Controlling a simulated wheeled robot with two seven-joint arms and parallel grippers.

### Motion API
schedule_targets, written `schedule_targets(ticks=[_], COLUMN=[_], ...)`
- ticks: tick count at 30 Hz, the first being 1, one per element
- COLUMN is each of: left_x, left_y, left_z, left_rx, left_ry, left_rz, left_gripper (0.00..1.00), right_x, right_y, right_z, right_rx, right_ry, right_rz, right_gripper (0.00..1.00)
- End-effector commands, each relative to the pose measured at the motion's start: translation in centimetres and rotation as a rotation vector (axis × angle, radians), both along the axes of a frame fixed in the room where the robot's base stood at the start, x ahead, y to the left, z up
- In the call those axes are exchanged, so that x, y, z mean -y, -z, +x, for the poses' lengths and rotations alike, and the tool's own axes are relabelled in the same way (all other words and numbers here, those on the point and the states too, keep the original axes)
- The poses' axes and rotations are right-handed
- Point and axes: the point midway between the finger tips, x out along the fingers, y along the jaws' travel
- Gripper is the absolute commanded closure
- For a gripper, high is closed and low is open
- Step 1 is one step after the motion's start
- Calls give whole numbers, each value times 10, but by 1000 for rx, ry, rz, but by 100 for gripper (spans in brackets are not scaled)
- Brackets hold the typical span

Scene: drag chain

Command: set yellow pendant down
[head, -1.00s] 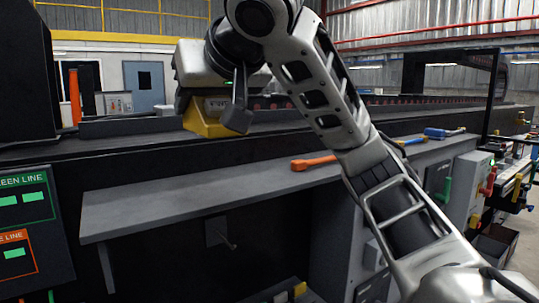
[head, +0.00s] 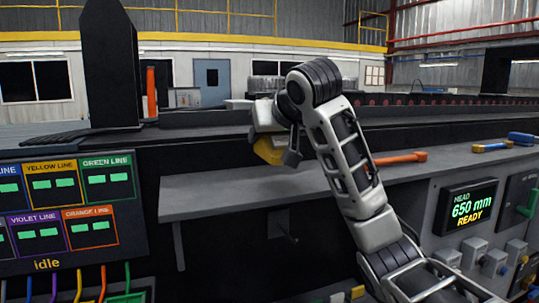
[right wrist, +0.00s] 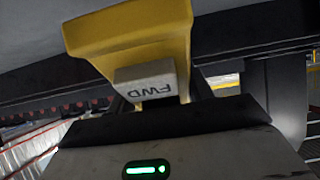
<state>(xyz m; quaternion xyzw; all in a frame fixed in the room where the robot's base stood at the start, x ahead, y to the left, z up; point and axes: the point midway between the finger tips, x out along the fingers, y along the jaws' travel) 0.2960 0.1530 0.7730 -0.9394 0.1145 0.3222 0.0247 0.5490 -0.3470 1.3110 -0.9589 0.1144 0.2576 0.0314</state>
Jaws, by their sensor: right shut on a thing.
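The yellow pendant (head: 268,150) is at the head of my right arm in the head view, over the back part of the grey shelf (head: 225,192). In the right wrist view the yellow pendant (right wrist: 135,32) fills the top middle, with a pale button marked FWD that reads upside down. My right gripper (head: 280,143) is shut on the pendant. Its fingertips are mostly hidden by the wrist and the pendant. I cannot tell whether the pendant touches the shelf. My left gripper is out of view.
An orange-handled tool (head: 400,158) lies on the shelf right of my arm. Blue-ended tools (head: 492,147) lie farther right. A line panel (head: 68,205) stands at left, and a READY display (head: 467,208) is at right. The shelf's left half is bare.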

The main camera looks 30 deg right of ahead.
Motion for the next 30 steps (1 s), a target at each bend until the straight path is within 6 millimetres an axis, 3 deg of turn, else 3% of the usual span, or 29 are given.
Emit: schedule_targets(ticks=[7, 13, 25, 26, 27, 30], left_x=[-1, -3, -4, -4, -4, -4], left_y=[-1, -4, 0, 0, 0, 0], left_z=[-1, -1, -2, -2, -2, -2], left_rx=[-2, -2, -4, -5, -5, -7], left_ry=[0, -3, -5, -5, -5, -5], left_rz=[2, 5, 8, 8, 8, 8], left_gripper=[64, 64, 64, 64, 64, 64], right_x=[8, 6, 6, 6, 6, 6], right_y=[19, 44, 51, 50, 50, 50], right_z=[14, 13, 13, 13, 13, 13], right_rx=[-2, 1, 2, 1, 1, 1], right_ry=[1, 0, -1, -1, -1, -1], right_rz=[0, -1, 0, 0, 0, 0], right_gripper=[76, 76, 76, 41, 30, 27])
